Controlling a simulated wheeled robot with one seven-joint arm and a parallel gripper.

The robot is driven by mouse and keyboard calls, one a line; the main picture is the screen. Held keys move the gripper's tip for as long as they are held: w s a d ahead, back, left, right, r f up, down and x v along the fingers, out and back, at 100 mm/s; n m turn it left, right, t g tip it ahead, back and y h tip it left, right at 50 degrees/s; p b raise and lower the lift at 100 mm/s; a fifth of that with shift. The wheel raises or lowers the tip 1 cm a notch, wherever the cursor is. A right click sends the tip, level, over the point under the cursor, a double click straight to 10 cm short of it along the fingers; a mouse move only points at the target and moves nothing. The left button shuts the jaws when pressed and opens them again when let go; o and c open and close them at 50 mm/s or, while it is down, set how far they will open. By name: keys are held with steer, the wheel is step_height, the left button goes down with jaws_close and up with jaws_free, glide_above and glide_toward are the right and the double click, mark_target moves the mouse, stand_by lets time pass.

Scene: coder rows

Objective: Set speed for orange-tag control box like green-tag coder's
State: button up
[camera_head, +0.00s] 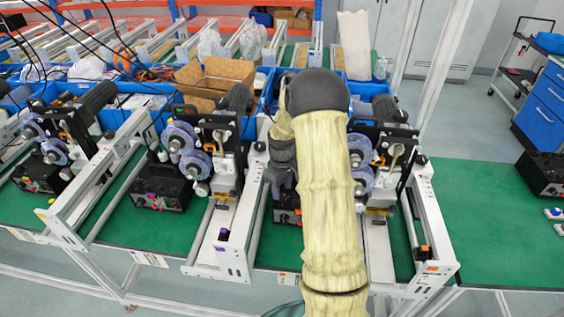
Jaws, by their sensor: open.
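An orange tag (423,250) sits at the near right end of the right coder's white frame. The black control box (284,217) of that coder stands on the green bench. My arm hides most of it, so its dial cannot be read. My gripper (283,192) points down just above and behind that box, partly hidden by my pale-sleeved arm. Its jaws are open and I see nothing between them. A purple tag (223,235) marks the middle coder, whose control box (163,187) is in full view. Another control box (38,174) stands at the left. I see no clear green tag.
Coders with blue-white reels and white rail frames (95,200) line the green bench (490,225). A separate black box (545,174) and small blue-white items lie at the right. Cardboard (215,80) and blue bins stand behind. The bench right of the frames is mostly clear.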

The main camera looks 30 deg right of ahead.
mark_target(282, 196)
step_height(282, 196, up, 15)
steer(key=b, duration=0.2)
steer(key=shift+f, duration=0.1)
stand_by(0.4)
steer(key=s+a+f+m+t, duration=0.1)
steer(key=s+a+f+m, duration=0.1)
steer(key=s+a, duration=0.5)
steer(key=s+a+f+m+t, duration=0.1)
steer(key=s+a+f+m, duration=0.1)
steer(key=s+a, duration=0.6)
steer(key=s+m, duration=0.1)
steer(key=s, duration=0.3)
steer(key=shift+s+a+t, duration=0.2)
steer(key=shift+s+t, duration=0.1)
steer(key=shift+s, duration=0.05)
steer(key=shift+f, duration=0.1)
steer(key=shift+c, duration=1)
